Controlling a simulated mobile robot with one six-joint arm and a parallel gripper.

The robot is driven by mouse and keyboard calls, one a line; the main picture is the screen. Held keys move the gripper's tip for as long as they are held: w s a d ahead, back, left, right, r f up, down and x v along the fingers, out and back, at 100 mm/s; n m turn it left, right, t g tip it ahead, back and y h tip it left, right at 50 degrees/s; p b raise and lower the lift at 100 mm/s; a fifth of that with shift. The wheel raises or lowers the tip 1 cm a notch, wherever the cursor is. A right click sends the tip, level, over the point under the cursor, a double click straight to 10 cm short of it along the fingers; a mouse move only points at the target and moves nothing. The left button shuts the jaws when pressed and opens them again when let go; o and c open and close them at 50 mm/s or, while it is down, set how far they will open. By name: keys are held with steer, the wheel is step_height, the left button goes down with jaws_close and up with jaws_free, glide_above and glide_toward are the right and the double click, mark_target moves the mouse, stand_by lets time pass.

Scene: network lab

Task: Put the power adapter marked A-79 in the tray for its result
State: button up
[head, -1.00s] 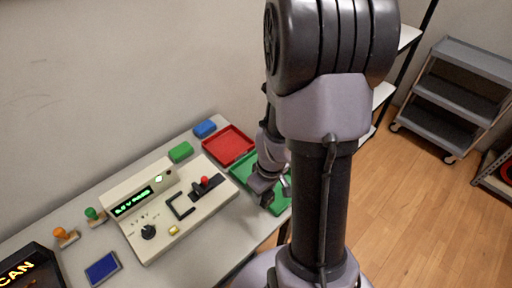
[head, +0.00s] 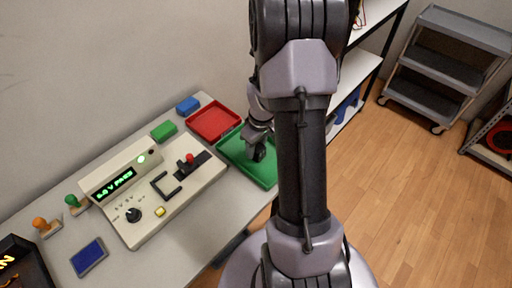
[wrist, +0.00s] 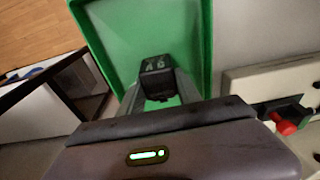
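A black power adapter (wrist: 158,76) with pale marking on its top sits between my fingers in the wrist view; the marking is too blurred to read fully. My gripper (wrist: 161,92) has a finger close against each side of it and appears shut on it. The green tray (wrist: 112,42) lies below and beyond. In the head view my gripper (head: 258,150) is over the green tray (head: 233,160), with the dark adapter low at its tip. I cannot tell whether the adapter touches the tray floor. The red tray (head: 214,121) is empty beside it.
A beige tester (head: 150,205) with a green lit display (head: 115,185), seeming to read PASS, stands left of the trays. Green and blue blocks (head: 187,105) lie behind. Stamps and a blue pad (head: 89,257) are farther left. A shelf and cart (head: 440,75) stand right.

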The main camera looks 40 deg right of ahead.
mark_target(259, 149)
steer(key=o, duration=0.4)
steer(key=shift+o, duration=0.2)
steer(key=shift+r, duration=0.1)
step_height(259, 149, up, 12)
steer(key=s+p, duration=0.2)
steer(key=p, duration=0.4)
steer(key=w+a+r+m+t, duration=0.1)
steer(key=w+a+r, duration=0.1)
steer(key=a+r, duration=0.7)
steer(key=s+a+r+m+t, duration=0.1)
steer(key=s+a+r, duration=0.2)
steer(key=a, duration=0.3)
steer(key=s+a+r+m+t+y, duration=0.1)
steer(key=s+a+r, duration=0.3)
steer(key=s+a, duration=0.1)
steer(key=s+a+r+m+t+y, duration=0.1)
steer(key=s+a+r+m, duration=0.1)
steer(key=a, duration=0.5)
steer(key=s+r, duration=0.1)
steer(key=s, duration=0.1)
steer(key=shift+s+a+r, duration=0.2)
steer(key=shift+s+r, duration=0.05)
steer(key=shift+s, duration=0.1)
